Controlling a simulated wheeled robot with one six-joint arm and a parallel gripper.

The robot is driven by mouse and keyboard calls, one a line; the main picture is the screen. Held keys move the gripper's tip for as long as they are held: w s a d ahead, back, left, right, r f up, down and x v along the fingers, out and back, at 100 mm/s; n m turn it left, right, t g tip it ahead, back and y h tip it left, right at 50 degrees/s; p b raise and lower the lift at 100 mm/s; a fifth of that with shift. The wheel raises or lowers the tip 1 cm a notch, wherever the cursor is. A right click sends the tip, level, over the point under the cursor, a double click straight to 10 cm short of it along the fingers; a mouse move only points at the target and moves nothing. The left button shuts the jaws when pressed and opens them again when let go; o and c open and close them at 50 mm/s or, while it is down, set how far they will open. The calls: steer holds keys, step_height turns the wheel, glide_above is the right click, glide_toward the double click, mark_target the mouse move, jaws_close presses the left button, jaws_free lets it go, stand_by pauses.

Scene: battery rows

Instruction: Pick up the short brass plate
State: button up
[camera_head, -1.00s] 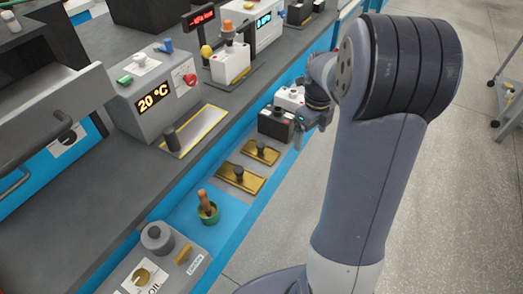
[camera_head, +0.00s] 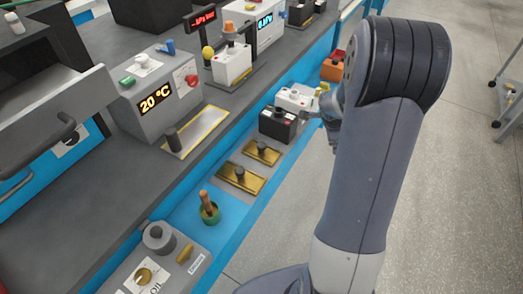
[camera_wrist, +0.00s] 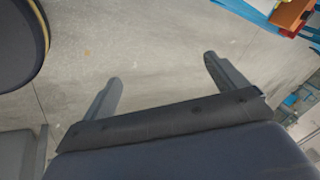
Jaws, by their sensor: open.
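The short brass plate (camera_head: 261,152), with a dark knob on top, lies on the blue shelf in the head view. A longer brass plate (camera_head: 240,179) with a similar knob lies just in front of it. My gripper is mostly hidden behind my arm in the head view, beyond and to the right of both plates. In the wrist view my gripper (camera_wrist: 162,72) is open and empty, with grey floor between its fingers. Neither brass plate shows in the wrist view.
Beyond the short plate stand a black box (camera_head: 278,124), a white box (camera_head: 294,98) and an orange box (camera_head: 335,66). A green mortar with a pestle (camera_head: 209,208) stands nearer on the shelf. The floor to the right is clear up to a trolley (camera_head: 510,90).

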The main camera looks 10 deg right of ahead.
step_height(320, 180, down, 3)
steer(key=w+n+t, duration=0.2)
steer(key=n+t, duration=0.1)
steer(key=n, duration=0.6)
steer(key=n+t+y+p, duration=0.2)
steer(key=n+t+y, duration=0.2)
steer(key=n+y, duration=1.05)
glide_toward(264, 151)
steer(key=w+a+n+h, duration=0.1)
steer(key=a+n, duration=0.1)
steer(key=w+a+n+h, duration=0.1)
steer(key=w+h, duration=0.1)
steer(key=shift+a+r+n+h+b, duration=0.15)
steer(key=shift+a+n+h+b, duration=0.1)
steer(key=shift+a+n+b, duration=0.1)
steer(key=shift+s+a+x, duration=0.1)
steer(key=shift+x, duration=1.2)
steer(key=shift+s+a+x, duration=0.1)
steer(key=shift+x, duration=1.2)
steer(key=shift+c, duration=0.5)
steer(key=c, duration=1.2)
